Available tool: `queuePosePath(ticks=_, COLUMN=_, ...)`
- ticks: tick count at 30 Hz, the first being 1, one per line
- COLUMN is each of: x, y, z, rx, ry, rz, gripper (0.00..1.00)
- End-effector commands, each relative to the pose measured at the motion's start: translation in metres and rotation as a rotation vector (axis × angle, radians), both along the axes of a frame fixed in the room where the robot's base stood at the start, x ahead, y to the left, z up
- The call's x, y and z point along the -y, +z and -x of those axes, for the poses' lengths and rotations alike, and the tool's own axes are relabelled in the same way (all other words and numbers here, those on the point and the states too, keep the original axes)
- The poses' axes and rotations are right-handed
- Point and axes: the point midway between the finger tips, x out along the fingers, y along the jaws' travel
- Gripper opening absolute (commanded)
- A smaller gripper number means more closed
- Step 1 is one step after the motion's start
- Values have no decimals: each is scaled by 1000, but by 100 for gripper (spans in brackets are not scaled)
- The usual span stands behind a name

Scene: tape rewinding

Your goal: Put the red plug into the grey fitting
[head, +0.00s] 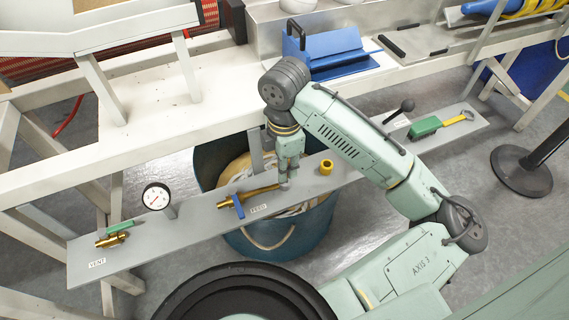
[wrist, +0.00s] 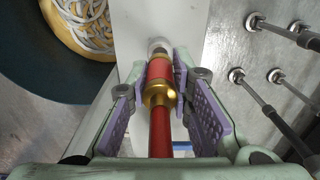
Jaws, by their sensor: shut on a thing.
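In the wrist view, my gripper (wrist: 160,80) has its lilac-padded fingers on either side of the red plug (wrist: 159,132), a red rod with a brass collar, and is shut on it. The plug points away from the camera towards a small grey round piece (wrist: 160,46), which looks like the grey fitting. The plug's far end lines up with this piece; I cannot tell whether it has entered it. In the head view, my gripper (head: 288,182) points down at the grey panel (head: 90,262), at the end of a brass pipe. The plug is not clearly visible there.
A brass valve with a blue handle (head: 238,206) lies left of my gripper, and a yellow fitting (head: 326,168) stands close on the right. A gauge (head: 156,196) and green-handled valves (head: 424,128) are farther along the panel. A blue tub (head: 270,238) stands below.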

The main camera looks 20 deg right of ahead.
Motion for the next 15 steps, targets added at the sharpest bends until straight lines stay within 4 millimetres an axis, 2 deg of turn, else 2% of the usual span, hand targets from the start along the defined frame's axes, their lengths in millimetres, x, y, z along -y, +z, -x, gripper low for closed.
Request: queuePosePath(ticks=15, x=0, y=-10, z=0, rx=0, ry=0, rz=0, gripper=0)
